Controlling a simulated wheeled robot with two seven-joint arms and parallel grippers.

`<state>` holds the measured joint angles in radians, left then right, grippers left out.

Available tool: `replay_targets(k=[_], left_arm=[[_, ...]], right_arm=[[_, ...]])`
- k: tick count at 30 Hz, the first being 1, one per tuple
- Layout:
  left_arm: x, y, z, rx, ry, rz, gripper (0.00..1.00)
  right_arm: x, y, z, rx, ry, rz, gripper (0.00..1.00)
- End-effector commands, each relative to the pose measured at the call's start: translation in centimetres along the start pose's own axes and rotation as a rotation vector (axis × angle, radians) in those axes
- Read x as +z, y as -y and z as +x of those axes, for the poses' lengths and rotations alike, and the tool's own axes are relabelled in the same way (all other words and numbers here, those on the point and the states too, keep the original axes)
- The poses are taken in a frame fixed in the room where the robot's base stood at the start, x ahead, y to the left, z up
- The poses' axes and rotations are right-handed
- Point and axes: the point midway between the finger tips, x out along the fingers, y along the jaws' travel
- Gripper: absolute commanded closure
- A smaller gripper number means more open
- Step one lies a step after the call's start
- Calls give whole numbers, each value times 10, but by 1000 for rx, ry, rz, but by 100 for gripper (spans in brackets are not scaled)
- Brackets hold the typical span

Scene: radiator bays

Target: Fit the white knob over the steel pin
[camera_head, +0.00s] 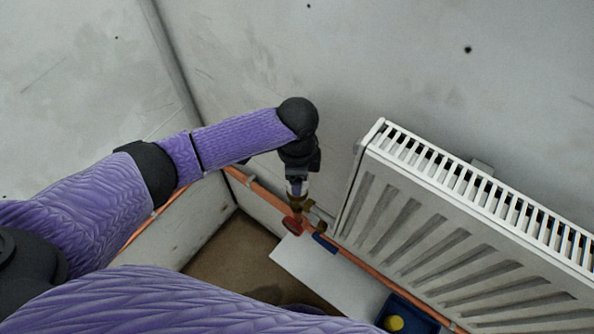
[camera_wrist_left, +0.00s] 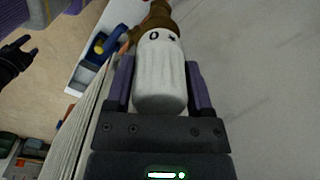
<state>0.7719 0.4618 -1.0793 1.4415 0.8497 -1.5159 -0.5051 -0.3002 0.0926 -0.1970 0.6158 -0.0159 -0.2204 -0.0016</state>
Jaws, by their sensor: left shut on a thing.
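The white knob (camera_wrist_left: 160,80) sits between the fingers of my left gripper (camera_wrist_left: 160,88), which is shut on it. Its far end bears dark marks and meets or overlaps a brass valve body (camera_wrist_left: 157,16) in the left wrist view. In the head view my left gripper (camera_head: 298,180) points down at the brass valve (camera_head: 299,204) beside the radiator's left end, with a bit of the white knob visible between. The steel pin is hidden, so I cannot tell if the knob is around it.
The white radiator (camera_head: 450,210) stands close to the right of the valve. A copper pipe (camera_head: 360,266) runs below it. A red handle (camera_head: 292,225) and a blue item (camera_head: 325,243) are near the valve. A white board (camera_head: 310,268) and a blue tray (camera_head: 425,315) lie below.

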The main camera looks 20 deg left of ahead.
Motion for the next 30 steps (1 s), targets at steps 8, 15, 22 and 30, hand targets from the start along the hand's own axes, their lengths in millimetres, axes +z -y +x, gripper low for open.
replay_targets(k=[8, 15, 22, 30], left_arm=[[0, 0, 0, 0, 0, 0, 97], [0, 0, 5, 1, 0, -1, 97], [0, 0, 12, 0, -1, -1, 97], [0, 0, 12, 0, 0, -1, 97]], right_arm=[[0, 0, 0, 0, 0, 0, 41], [0, 0, 2, 0, 1, 0, 41], [1, 0, 4, 0, 2, 0, 41], [1, 0, 3, 0, 2, 0, 41]])
